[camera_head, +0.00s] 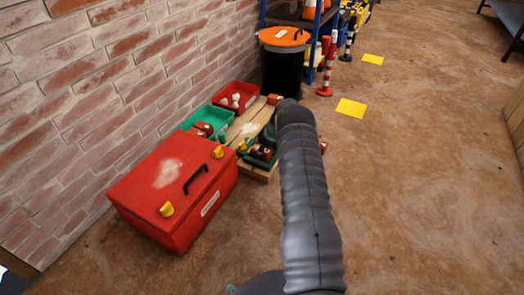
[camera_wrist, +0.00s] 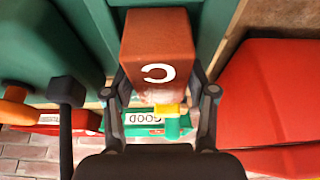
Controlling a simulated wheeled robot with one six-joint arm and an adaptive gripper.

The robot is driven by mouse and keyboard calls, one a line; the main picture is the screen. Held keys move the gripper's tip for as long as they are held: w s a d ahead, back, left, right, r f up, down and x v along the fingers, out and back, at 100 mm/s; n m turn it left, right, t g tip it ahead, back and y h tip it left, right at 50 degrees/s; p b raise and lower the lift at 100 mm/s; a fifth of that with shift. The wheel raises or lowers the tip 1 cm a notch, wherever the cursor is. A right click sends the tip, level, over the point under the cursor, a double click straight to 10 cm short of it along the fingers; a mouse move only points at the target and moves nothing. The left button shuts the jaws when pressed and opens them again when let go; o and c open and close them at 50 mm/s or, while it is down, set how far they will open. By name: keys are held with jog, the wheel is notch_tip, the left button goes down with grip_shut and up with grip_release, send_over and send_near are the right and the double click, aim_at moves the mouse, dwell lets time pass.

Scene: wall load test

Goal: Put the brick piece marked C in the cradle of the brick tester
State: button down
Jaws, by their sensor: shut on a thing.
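The terracotta brick piece marked C (camera_wrist: 160,40) fills the upper middle of the wrist view, its white letter showing rotated. My gripper (camera_wrist: 160,92) is shut on it, with a dark finger on each side. Beyond the brick are large green surfaces (camera_wrist: 45,50), probably the brick tester, with a black lever-like part (camera_wrist: 66,95) at the left. I cannot make out the cradle, nor whether the brick touches anything. In the head view a green device (camera_head: 262,155) shows left of my arm, partly hidden by it. My gripper is hidden there.
A red chest (camera_head: 180,190) stands by the brick wall. Behind it are a green bin (camera_head: 205,120) and a red bin (camera_head: 236,97) beside wooden boards (camera_head: 250,118). A black barrel with an orange lid (camera_head: 285,40) stands farther back. The floor at right is largely clear.

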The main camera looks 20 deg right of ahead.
dwell(0.3)
jog(key=shift+c, duration=1.7)
grip_release()
jog(key=shift+f, duration=0.1)
